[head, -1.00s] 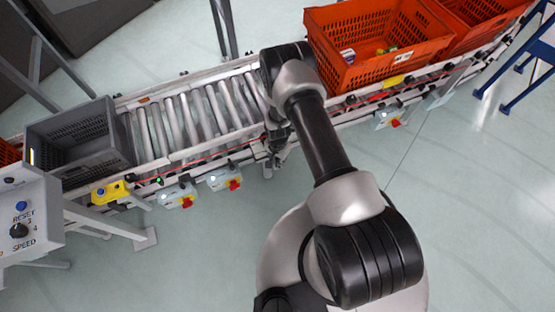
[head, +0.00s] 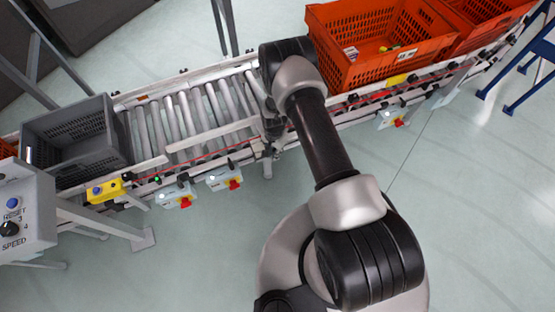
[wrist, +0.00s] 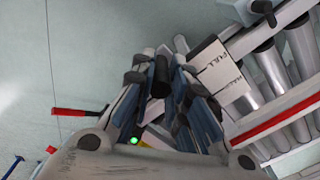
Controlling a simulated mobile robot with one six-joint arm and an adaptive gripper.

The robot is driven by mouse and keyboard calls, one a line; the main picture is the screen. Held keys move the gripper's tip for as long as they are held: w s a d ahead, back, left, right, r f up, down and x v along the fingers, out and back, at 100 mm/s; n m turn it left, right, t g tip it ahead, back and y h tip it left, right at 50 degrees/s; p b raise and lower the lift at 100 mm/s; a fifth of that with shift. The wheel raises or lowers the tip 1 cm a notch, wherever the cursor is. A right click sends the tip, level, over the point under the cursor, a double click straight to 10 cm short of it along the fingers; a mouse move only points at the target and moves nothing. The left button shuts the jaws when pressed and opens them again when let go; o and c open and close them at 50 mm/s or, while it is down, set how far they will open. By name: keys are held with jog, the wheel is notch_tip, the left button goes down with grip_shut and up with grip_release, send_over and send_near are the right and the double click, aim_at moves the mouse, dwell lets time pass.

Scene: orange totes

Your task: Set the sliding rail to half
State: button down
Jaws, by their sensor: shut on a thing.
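The sliding rail (head: 212,138) is a pale bar along the near side of the conveyor, reaching left from beside my gripper. In the wrist view my gripper (wrist: 162,76) has its fingers closed on a dark, upright rail handle (wrist: 162,85). A white plate (wrist: 208,66) with printed marks lies just right of the fingers. One mark reads FULL; a second, lower mark is too small to read surely. In the head view my gripper (head: 271,128) is at the conveyor's near edge, mostly hidden by my arm.
A grey crate (head: 75,133) stands on the rollers (head: 170,122) at left. Orange totes (head: 365,70) stand on the right. Control boxes (head: 225,177) hang along the near edge, with a yellow box (head: 105,189) further left. A control panel (head: 25,215) is at lower left.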

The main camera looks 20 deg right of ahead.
jog(key=shift+w, duration=0.5)
jog(key=c, duration=1.6)
grip_release()
jog(key=shift+r, duration=0.15)
jog(key=shift+c, duration=0.2)
jog(key=shift+o, duration=0.5)
notch_tip(320, 180, up, 12)
jog(key=s+r+n+t, duration=0.1)
jog(key=s+r+n, duration=0.1)
jog(key=r, duration=1.3)
jog(key=s+r+n+t, duration=0.1)
jog(key=s+r+n, duration=0.1)
jog(key=r, duration=1.3)
jog(key=s+r+n+t, duration=0.1)
jog(key=s+r+n, duration=0.2)
jog(key=s+r, duration=0.4)
jog(key=s+r+n+t, duration=0.1)
jog(key=s+r+n, duration=0.2)
jog(key=s+r, duration=0.4)
jog(key=s, duration=0.8)
jog(key=shift+d+t, duration=0.25)
jog(key=shift+t, duration=0.05)
